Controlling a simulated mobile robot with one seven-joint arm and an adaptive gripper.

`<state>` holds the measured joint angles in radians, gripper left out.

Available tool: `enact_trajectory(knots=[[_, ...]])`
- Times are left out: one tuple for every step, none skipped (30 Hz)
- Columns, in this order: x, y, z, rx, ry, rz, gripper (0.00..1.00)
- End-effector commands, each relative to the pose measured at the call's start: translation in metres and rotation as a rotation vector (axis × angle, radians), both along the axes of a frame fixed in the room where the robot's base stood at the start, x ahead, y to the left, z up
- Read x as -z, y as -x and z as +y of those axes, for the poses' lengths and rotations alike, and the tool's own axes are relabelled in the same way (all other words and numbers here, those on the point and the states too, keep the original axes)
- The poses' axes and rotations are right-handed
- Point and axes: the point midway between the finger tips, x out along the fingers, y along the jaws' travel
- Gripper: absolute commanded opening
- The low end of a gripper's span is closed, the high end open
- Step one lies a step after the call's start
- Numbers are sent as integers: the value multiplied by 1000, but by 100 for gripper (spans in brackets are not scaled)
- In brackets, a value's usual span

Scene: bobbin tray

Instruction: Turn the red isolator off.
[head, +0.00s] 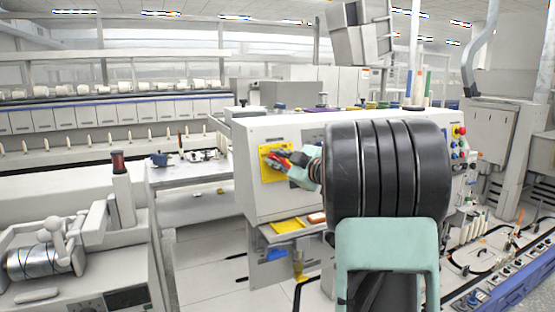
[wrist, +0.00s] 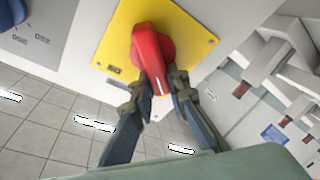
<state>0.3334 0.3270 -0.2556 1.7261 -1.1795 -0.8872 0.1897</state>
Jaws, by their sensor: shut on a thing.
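The red isolator handle (wrist: 154,58) sits on a yellow square plate (wrist: 119,33) on a white panel. My gripper's two dark fingers close on either side of the handle's tip. In the head view the yellow plate (head: 267,172) is on the left of the white cabinet front, and my gripper (head: 281,159) reaches it from the right. The handle there is small and partly covered by the fingers. Any position marks around the handle are too small to read.
The white cabinet (head: 250,131) has spools along its top and several coloured buttons (head: 460,148) on its right side. A blue knob (wrist: 12,12) is on the panel near the plate. A yellow tray (head: 287,226) sits below the plate.

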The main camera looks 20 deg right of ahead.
Motion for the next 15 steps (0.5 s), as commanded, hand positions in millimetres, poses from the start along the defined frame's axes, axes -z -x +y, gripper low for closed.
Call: enact_trajectory(knots=[[1,0,0,-10,43,-1,0],[2,0,0,-17,70,-1,0],[2,1,1,-26,107,-3,0],[3,1,1,-33,135,-4,0],[3,1,1,-39,162,-5,0],[4,1,2,-49,199,-6,0],[4,1,2,-55,227,-8,0],[5,1,2,-61,253,-8,0],[6,2,3,-70,289,-9,0],[6,2,3,-77,315,-9,0],[7,2,3,-84,341,-10,0],[8,2,3,-92,375,-12,0],[8,2,4,-98,399,-12,0],[9,2,4,-104,424,-13,0],[9,2,4,-111,453,-14,0]])
